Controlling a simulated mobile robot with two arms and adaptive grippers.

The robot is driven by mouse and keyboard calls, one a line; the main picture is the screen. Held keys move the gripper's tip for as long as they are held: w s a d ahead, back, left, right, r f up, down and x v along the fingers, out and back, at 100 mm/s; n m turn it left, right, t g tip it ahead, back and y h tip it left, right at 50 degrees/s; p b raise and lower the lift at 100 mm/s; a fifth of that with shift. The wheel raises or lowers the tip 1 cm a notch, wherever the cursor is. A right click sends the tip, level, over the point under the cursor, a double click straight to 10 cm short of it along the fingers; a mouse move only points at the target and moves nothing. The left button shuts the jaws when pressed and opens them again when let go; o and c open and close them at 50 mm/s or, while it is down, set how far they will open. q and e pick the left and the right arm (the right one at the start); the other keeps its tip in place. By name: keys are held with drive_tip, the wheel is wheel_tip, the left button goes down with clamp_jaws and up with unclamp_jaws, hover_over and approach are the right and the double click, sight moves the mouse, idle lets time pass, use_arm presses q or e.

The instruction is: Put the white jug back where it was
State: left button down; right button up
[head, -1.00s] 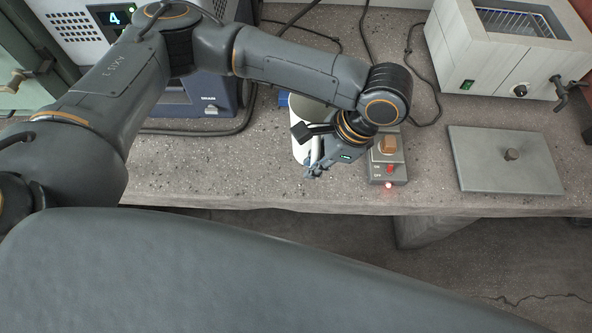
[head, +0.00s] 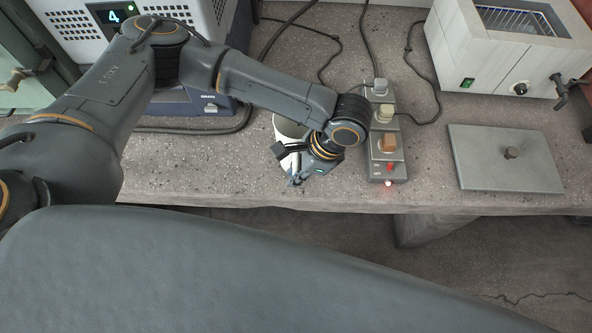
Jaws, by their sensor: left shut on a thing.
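The white jug (head: 287,129) is in the middle of the head view, over the front part of the bench, left of the power strip. My left gripper (head: 297,180) is at its front side and shut on it. My wrist and forearm hide much of the jug's right side. I cannot tell whether the jug touches the bench or hangs just above it. My right gripper does not show.
A grey power strip (head: 377,168) with plugs and a lit red switch lies right of the jug. A flat metal lid (head: 507,160) with a knob lies farther right. A white water bath (head: 508,45) stands at the back right. Cables cross the bench behind the jug.

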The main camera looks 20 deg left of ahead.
use_arm(q)
drive_tip(key=c, duration=1.3)
unclamp_jaws()
drive_tip(key=shift+c, duration=0.2)
drive_tip(key=v, duration=1.2)
drive_tip(key=shift+r, duration=0.1)
